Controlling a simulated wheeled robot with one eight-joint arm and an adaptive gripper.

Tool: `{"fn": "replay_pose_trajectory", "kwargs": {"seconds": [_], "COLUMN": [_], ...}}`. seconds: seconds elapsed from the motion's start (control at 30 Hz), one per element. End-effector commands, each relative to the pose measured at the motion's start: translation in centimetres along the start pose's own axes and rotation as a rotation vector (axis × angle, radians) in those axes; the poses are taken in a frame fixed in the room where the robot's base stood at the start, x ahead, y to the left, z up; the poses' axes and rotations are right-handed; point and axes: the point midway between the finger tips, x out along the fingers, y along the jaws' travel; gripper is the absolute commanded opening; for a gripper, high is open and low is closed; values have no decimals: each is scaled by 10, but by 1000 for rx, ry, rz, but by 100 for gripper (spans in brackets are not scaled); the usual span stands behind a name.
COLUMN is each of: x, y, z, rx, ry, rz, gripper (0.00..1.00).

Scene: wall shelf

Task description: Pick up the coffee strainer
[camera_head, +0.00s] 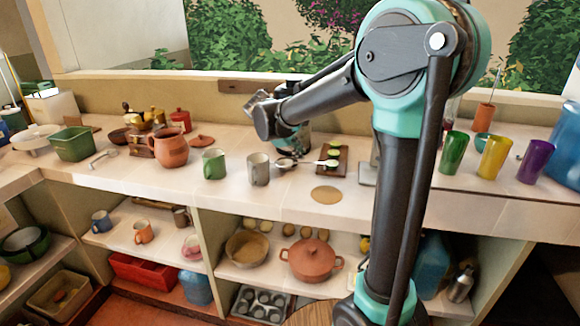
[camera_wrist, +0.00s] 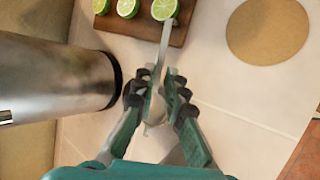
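The coffee strainer (camera_head: 285,163) is by the front of the cutting board, its pale handle reaching right to the board. In the wrist view, the strainer (camera_wrist: 156,108) lies between the two fingers, its handle (camera_wrist: 165,45) extending up over the board's edge. My gripper (camera_wrist: 157,84) is close around the strainer, with a dark-padded fingertip on each side. Whether both pads press on it is unclear. In the head view my gripper (camera_head: 289,146) is above the counter, its fingers mostly hidden by the wrist. I cannot tell whether the strainer touches the counter.
A grey metal mug (camera_head: 258,169) stands just left of the strainer and appears close beside my left finger in the wrist view. The cutting board (camera_wrist: 143,24) holds cut limes. A round cork mat (camera_head: 326,195) lies in front. A green mug (camera_head: 214,164) is farther left.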

Motion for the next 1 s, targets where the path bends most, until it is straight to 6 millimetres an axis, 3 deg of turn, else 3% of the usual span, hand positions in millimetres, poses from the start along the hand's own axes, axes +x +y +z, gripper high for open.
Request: {"fn": "replay_pose_trajectory", "kwargs": {"seconds": [0.1, 0.37, 0.7, 1.0], "x": [20, 37, 80, 85], "y": [0, 0, -1, -2], "z": [0, 0, -2, -2], "rx": [1, 0, 0, -1], "ry": [-1, 0, -1, 1], "rz": [0, 0, 0, 0], "gripper": [12, 12, 12, 12]}}
